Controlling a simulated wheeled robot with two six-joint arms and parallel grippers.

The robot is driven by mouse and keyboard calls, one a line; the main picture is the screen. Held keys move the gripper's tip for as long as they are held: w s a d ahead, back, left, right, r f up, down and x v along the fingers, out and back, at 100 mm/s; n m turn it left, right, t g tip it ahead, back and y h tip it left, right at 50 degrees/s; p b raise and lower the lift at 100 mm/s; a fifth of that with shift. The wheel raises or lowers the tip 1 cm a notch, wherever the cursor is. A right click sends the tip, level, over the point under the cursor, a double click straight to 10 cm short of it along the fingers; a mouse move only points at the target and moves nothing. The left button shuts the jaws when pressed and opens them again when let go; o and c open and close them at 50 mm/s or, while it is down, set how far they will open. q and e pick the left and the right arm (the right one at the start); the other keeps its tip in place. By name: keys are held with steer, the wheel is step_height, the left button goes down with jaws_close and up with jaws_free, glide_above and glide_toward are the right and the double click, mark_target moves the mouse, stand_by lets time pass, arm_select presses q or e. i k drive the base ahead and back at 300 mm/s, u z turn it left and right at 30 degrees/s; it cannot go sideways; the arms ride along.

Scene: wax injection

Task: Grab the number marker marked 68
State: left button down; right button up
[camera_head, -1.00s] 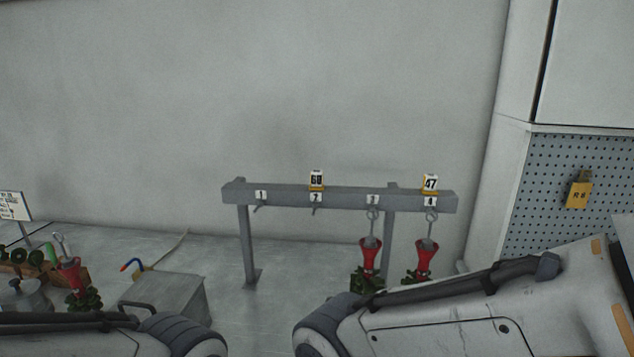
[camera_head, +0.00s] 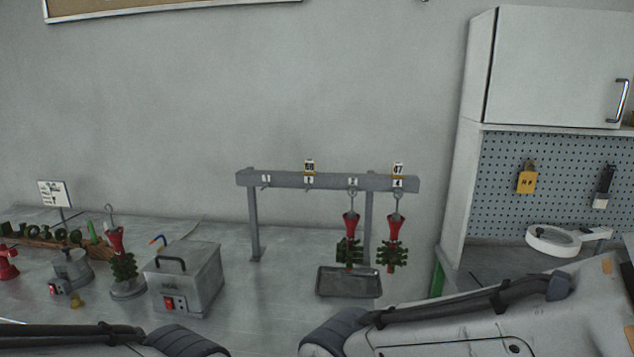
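A second marker (camera_head: 398,170), reading 47, stands on the bar above position 4. Parts of both my arms show along the bottom edge, well in front of and below the rack. Neither gripper is in view.
Red funnels with green wax trees hang from hooks 3 (camera_head: 350,225) and 4 (camera_head: 394,228). A grey tray (camera_head: 348,293) lies below. A metal box with a handle (camera_head: 184,280) stands left of the rack. A pegboard (camera_head: 560,185) holds a yellow tag at right.

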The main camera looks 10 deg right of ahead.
mark_target(309, 164)
steer(key=z, duration=0.05)
steer(key=k, duration=0.45)
steer(key=u, duration=1.05)
steer(key=i, duration=0.7)
steer(key=u, duration=0.45)
steer(key=i, duration=0.7)
steer(key=z, duration=0.8)
steer(key=i, duration=0.75)
steer(key=z, duration=0.75)
